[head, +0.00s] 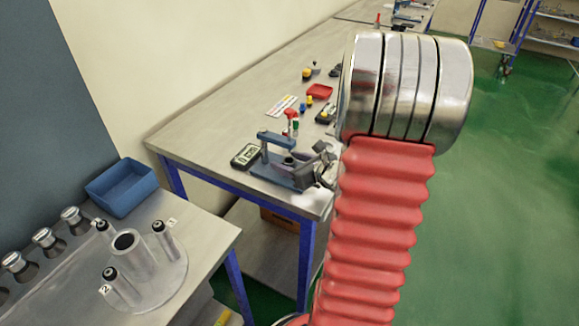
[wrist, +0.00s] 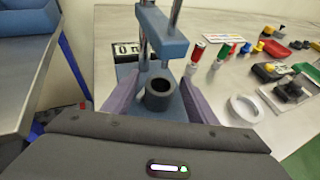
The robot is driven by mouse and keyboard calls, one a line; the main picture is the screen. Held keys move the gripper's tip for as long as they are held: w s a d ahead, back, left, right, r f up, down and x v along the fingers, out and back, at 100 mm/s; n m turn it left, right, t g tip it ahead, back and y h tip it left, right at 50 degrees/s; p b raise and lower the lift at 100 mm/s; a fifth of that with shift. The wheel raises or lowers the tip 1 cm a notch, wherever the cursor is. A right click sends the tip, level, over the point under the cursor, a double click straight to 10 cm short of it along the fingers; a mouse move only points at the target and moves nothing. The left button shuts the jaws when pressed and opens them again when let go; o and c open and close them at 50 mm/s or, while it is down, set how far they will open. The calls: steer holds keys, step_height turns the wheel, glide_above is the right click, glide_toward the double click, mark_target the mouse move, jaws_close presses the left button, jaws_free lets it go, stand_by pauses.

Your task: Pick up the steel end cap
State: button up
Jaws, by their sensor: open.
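A dark grey, hollow round piece (wrist: 159,95), which may be the steel end cap, stands upright on the blue base of a small press in the wrist view. My gripper (wrist: 159,88) is open, with one purple-grey finger on each side of this piece. I cannot tell whether either finger touches it. In the head view my gripper (head: 318,165) is at the right side of the blue press (head: 275,140), partly hidden behind my arm. Several silver-topped dark pieces (head: 73,217) stand in a row on the near left bench.
The press's blue head and steel columns (wrist: 160,35) rise just behind the round piece. A meter (head: 246,156) is left of the press. A white ring (wrist: 236,110) and several small coloured parts lie to the right. A blue bin (head: 122,187) and grey flanged fixture (head: 168,268) occupy the near bench.

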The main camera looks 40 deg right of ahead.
steer(key=shift+c, duration=0.2)
jaws_close()
stand_by(0.5)
steer(key=shift+r, duration=0.1)
